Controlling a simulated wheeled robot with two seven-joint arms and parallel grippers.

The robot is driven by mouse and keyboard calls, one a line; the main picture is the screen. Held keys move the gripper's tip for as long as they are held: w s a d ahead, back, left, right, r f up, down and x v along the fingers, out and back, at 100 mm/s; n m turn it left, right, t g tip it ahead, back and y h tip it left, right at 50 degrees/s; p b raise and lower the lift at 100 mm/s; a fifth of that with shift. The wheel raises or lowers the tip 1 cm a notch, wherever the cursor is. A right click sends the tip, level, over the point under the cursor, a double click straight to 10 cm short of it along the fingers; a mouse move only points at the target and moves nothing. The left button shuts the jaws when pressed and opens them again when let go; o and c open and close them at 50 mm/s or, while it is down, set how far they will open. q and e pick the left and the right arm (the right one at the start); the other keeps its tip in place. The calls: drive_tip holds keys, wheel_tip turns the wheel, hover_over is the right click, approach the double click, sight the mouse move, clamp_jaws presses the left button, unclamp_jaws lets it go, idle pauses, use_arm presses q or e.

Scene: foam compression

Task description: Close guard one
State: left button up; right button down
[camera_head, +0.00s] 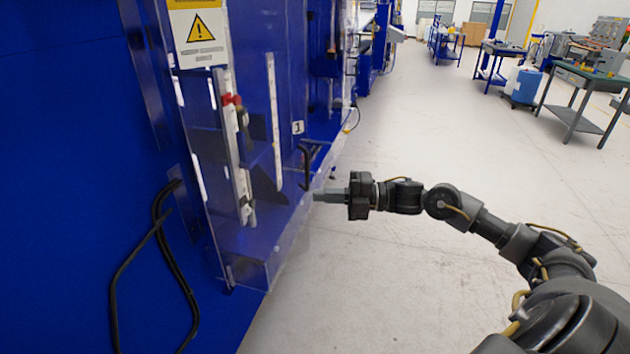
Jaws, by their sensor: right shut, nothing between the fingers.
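Guard one is a clear panel (268,238) on the front of the blue machine at the left, with a small "1" label (297,127). A black upright handle (306,168) is fixed near its right side. I cannot tell for sure whether the panel is fully against its frame. My right gripper (318,196) comes in from the right, shut and empty. Its fingertips point left and are close to the lower end of the handle; I cannot tell whether they touch the panel. My left gripper is not in view.
Black cables (160,235) hang on the blue machine wall (70,150) at the left. A yellow warning sign (200,32) is above. The grey floor (420,120) is open to the right. Workbenches (575,95) and a blue container (524,84) stand far back.

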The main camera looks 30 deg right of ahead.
use_arm(q)
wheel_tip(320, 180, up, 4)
drive_tip(key=p, duration=0.2)
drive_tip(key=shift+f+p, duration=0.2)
drive_tip(key=shift+p, duration=0.2)
use_arm(e)
drive_tip(key=w, duration=0.4)
drive_tip(key=shift+w, duration=0.3)
drive_tip(key=shift+d, duration=0.1)
